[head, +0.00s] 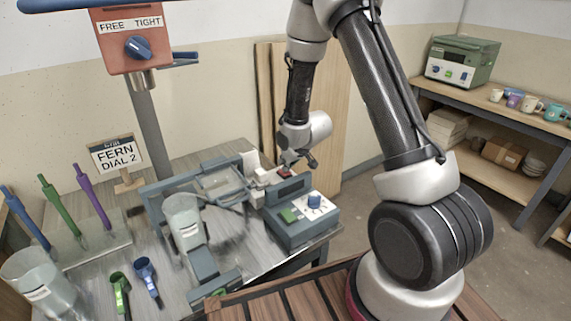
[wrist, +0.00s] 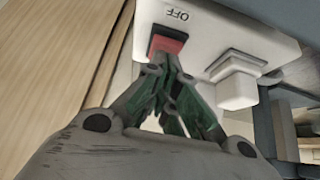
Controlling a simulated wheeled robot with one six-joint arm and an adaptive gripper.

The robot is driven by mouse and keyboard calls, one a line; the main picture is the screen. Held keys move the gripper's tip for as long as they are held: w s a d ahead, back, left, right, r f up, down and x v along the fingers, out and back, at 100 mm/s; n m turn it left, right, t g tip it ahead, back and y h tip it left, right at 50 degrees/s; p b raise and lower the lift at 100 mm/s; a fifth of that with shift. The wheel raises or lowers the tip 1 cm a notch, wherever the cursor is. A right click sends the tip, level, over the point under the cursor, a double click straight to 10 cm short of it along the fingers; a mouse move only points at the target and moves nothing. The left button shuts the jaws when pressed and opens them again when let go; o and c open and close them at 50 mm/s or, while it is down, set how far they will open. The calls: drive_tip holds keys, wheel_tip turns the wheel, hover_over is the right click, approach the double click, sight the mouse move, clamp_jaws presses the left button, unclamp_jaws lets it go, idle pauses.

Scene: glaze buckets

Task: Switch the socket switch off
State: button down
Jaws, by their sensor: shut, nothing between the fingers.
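The white socket (wrist: 205,30) fills the upper part of the wrist view, with the word OFF printed on it. Its red switch (wrist: 168,42) sits beside that word. A white plug (wrist: 238,85) stands in the socket to the right of the switch. My gripper (wrist: 165,72) is shut and empty, its fingertips at the lower edge of the red switch; whether they touch it I cannot tell. In the head view my gripper (head: 286,164) is above the small socket (head: 270,179) on the workbench, and partly hides it. Which way the switch is tipped is unclear.
A grey-blue control box (head: 298,234) with a green button and a blue knob stands just in front. A clear bucket (head: 183,222) stands to the left on the bench. Wooden boards (head: 330,130) lean behind my gripper and fill the left of the wrist view.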

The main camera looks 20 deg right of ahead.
drive_tip(key=shift+s+f, duration=0.1)
drive_tip(key=shift+f, duration=0.05)
drive_tip(key=shift+s+d+f, duration=0.1)
drive_tip(key=shift+s+f, duration=0.1)
drive_tip(key=shift+f, duration=0.15)
drive_tip(key=shift+s, duration=0.1)
drive_tip(key=shift+w+a+r, duration=0.2)
drive_tip(key=shift+w, duration=0.6)
